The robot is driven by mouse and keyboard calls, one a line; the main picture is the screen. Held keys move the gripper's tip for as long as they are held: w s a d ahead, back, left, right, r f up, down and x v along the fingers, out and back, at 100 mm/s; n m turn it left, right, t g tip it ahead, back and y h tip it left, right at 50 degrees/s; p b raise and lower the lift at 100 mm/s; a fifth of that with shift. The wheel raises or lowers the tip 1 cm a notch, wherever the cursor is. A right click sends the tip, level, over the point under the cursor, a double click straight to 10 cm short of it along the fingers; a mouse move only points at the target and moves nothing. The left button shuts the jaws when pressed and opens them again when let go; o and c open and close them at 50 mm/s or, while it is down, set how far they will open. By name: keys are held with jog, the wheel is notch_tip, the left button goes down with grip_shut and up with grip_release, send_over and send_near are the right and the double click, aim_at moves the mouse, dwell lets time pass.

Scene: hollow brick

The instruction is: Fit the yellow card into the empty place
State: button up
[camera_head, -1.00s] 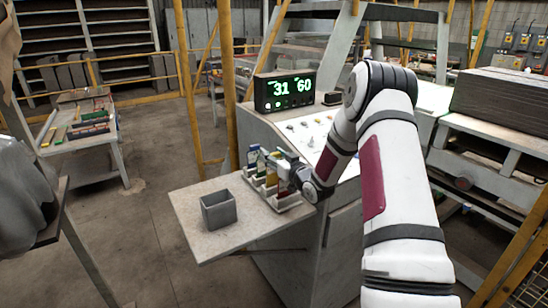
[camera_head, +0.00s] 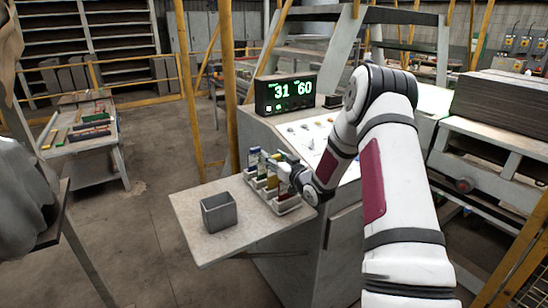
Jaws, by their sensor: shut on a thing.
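A small pale rack (camera_head: 289,205) stands on the grey fold-out shelf, with several coloured cards upright in it, blue, yellow, green and red among them. A yellow card (camera_head: 272,181) shows in the middle of the group, just below my gripper. My gripper (camera_head: 279,169) reaches in from the right and is shut on a card over the rack. It looks like the yellow one, but the view is small. I cannot tell whether its lower edge is inside a slot. The empty place cannot be made out behind the gripper and cards.
A control desk with a green-lit display (camera_head: 285,93) rises behind. The shelf's front left is bare. A yellow post (camera_head: 230,90) stands behind the shelf.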

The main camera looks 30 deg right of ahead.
jog(key=shift+f, duration=0.55)
jog(key=o, duration=1.3)
jog(key=shift+f, duration=0.1)
jog(key=shift+c, duration=0.2)
jog(key=shift+o, duration=0.4)
jog(key=shift+s+f, duration=0.1)
jog(key=s, duration=1.2)
jog(key=shift+d+r, duration=0.2)
jog(key=shift+r, duration=0.05)
jog(key=shift+w, duration=0.1)
